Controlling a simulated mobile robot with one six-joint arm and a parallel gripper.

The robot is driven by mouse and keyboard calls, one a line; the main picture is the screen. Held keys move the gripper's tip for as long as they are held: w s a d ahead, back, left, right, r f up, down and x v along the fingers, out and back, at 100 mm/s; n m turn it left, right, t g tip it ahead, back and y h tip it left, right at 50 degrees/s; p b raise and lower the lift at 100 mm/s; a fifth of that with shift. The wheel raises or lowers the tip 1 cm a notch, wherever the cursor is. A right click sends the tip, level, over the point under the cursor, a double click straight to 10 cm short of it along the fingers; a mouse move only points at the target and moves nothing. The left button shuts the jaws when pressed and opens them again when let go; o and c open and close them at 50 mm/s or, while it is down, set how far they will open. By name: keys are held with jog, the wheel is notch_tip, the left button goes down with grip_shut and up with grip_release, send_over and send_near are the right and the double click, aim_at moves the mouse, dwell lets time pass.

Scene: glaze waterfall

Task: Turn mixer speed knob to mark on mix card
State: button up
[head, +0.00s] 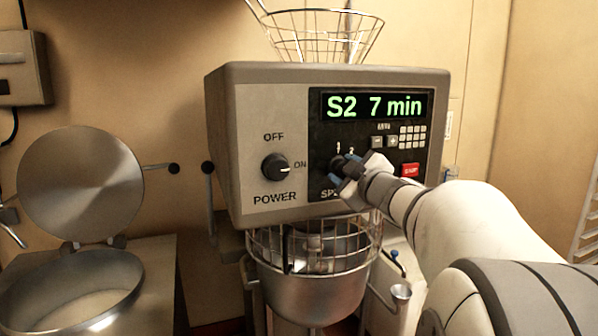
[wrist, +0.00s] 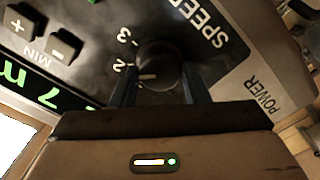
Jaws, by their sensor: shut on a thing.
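The dark round speed knob (wrist: 160,62) sits on the mixer's black control panel. In the head view the knob (head: 338,161) is partly covered by my gripper (head: 347,166). In the wrist view the blue fingers of my gripper (wrist: 161,88) are shut on the knob, one on each side. The knob's white line points left in that view, close to the 2 mark; exact alignment is hard to tell. The 3 mark is above it, and the 1 mark is hidden there. The green display (head: 374,105) reads "S2 7 min". I cannot make out a separate mix card.
The power knob (head: 275,167) is left of the panel, its white line toward ON. A red button (head: 410,170) and plus and minus buttons are close to my gripper. Below is the wire guard (head: 318,258) over the steel bowl (head: 315,292). A lidded pan (head: 70,290) stands left.

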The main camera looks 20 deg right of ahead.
jog(key=o, duration=1)
jog(key=shift+c, duration=0.2)
jog(key=shift+s, duration=0.1)
jog(key=s, duration=0.7)
jog(key=shift+s+d+b, duration=0.15)
jog(key=shift+s+b, duration=0.15)
jog(key=shift+s, duration=0.05)
